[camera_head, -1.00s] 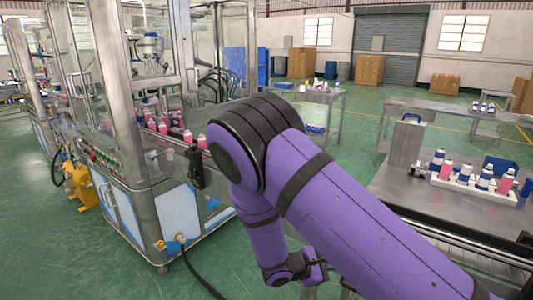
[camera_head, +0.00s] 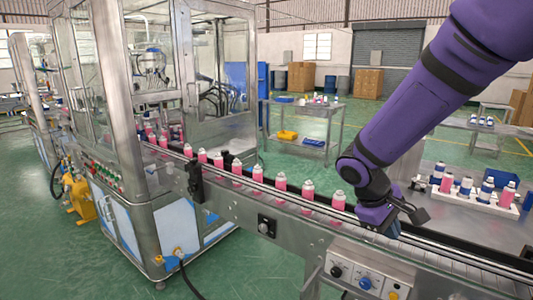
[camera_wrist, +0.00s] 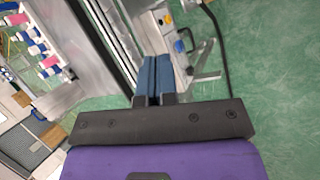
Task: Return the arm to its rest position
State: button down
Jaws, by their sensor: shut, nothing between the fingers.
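My arm comes in from the upper right in the camera_head view, with its purple wrist low over the conveyor's right part, just right of the last pink can in the row. The fingertips are not clear there. In the wrist view my gripper (camera_wrist: 155,62) shows two blue-grey fingers pressed side by side with nothing between them. Below the fingers lies the grey control box (camera_head: 365,272), which also shows in the wrist view (camera_wrist: 168,38).
A conveyor (camera_head: 235,205) carries several pink cans (camera_head: 280,181) out of the glass-walled machine (camera_head: 165,185). A white tray (camera_head: 478,200) of pink and blue cans stands on the table at right. A back table (camera_head: 290,104) stands beyond.

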jog(key=s+d+r+m+t+y, duration=0.1)
jog(key=s+r+m+t+y, duration=0.2)
jog(key=s+r, duration=0.5)
jog(key=s+d+r+m+t+y, duration=0.2)
jog(key=s+r+m+y, duration=0.1)
jog(key=s+r, duration=0.5)
jog(key=shift+s+d+m+t, duration=0.3)
jog(key=shift+s+t, duration=0.1)
jog(key=shift+s, duration=0.8)
dwell(0.5)
